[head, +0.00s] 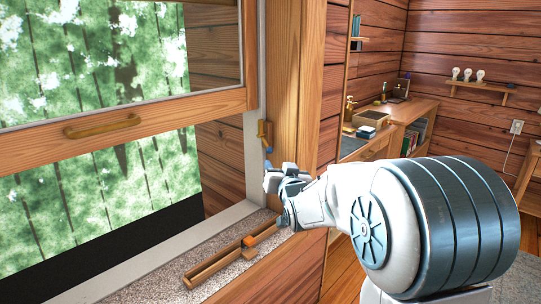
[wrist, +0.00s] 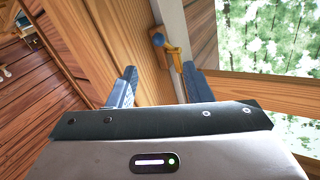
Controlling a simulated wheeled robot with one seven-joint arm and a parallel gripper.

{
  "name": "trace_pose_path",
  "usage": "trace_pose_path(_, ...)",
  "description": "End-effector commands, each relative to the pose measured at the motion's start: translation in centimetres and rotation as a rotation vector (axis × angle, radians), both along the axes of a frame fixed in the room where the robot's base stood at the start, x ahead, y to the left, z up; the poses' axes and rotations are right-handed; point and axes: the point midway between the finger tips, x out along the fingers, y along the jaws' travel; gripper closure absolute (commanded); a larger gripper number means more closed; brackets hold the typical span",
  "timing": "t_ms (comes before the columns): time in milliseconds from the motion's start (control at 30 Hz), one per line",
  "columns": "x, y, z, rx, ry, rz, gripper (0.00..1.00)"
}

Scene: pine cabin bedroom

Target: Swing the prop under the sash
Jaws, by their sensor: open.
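The wooden sash (head: 102,132) is raised, with an open gap beneath it and a brass handle (head: 103,125) on its bottom rail. The sash rail also shows at right in the wrist view (wrist: 255,92). The small brass-coloured prop (head: 265,131) is on the right jamb, near the height of the rail's right end. In the wrist view the prop (wrist: 174,57) hangs beside a blue piece, partly overlapped by a fingertip. My gripper (head: 283,178) is open at the jamb, just below the prop. Its fingers (wrist: 160,86) are apart, with the prop beyond them, nearer the right finger; contact cannot be told.
The wooden jamb post (head: 295,90) stands close beside my arm. A desk (head: 405,108) with small items and a shelf with bulbs (head: 478,86) are farther back right.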

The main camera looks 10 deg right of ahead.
Motion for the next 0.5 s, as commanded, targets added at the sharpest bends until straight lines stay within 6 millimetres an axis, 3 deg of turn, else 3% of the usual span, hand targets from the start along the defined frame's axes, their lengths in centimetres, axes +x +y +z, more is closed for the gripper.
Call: trace_pose_path(500, 9.3, 0.4, -0.1, 0.000, 0.002, 0.000, 0.54)
